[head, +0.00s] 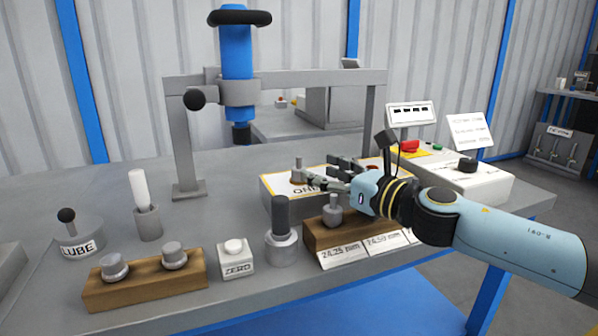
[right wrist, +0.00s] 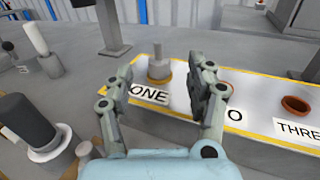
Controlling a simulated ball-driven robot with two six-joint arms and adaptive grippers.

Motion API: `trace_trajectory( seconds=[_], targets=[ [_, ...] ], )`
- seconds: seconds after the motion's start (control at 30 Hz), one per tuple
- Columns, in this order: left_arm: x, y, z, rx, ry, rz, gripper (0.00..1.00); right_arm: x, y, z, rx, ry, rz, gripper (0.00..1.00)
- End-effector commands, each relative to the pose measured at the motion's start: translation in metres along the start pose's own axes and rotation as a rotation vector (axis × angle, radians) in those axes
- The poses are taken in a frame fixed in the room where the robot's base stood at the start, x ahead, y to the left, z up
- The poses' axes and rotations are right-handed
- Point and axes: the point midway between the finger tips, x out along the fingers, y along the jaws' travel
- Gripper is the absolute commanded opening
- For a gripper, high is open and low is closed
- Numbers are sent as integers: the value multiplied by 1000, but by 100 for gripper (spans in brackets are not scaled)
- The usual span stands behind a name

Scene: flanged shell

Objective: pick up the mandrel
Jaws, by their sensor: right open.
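A grey stepped peg on a round flange, perhaps the mandrel, stands upright at the spot labelled ONE on a yellow-edged box (head: 270,205). The peg (head: 298,173) also shows in the right wrist view (right wrist: 158,66), with an orange-brown ring under its base. My right gripper (head: 324,172) is open, its fingers pointing toward the peg. In the right wrist view the gripper (right wrist: 163,78) has one finger on each side of the peg's line, with the peg just beyond the tips. My left gripper is not in view.
A dark-topped cylinder (head: 281,220) and a wooden block (head: 310,238) with a grey knobbed piece stand in front of the box. A blue press (head: 237,75) on a grey frame stands behind. An orange-brown ring (right wrist: 296,104) marks spot THREE. A control box (head: 485,185) is at right.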

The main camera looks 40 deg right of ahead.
Motion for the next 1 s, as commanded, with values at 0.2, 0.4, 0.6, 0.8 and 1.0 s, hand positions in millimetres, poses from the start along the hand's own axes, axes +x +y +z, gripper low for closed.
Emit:
trace_trajectory(
  seconds=[0.2,0.4,0.6,0.8,1.0],
  targets=[
    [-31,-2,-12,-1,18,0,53,29,2,12,6,-6,-3,56],
    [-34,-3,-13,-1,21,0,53,49,2,4,2,-1,0,56],
    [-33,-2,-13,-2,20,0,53,49,2,2,1,1,0,56],
    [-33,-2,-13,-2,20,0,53,49,2,3,1,0,0,33],
    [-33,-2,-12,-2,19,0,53,49,2,3,1,1,1,7]
  ],
)
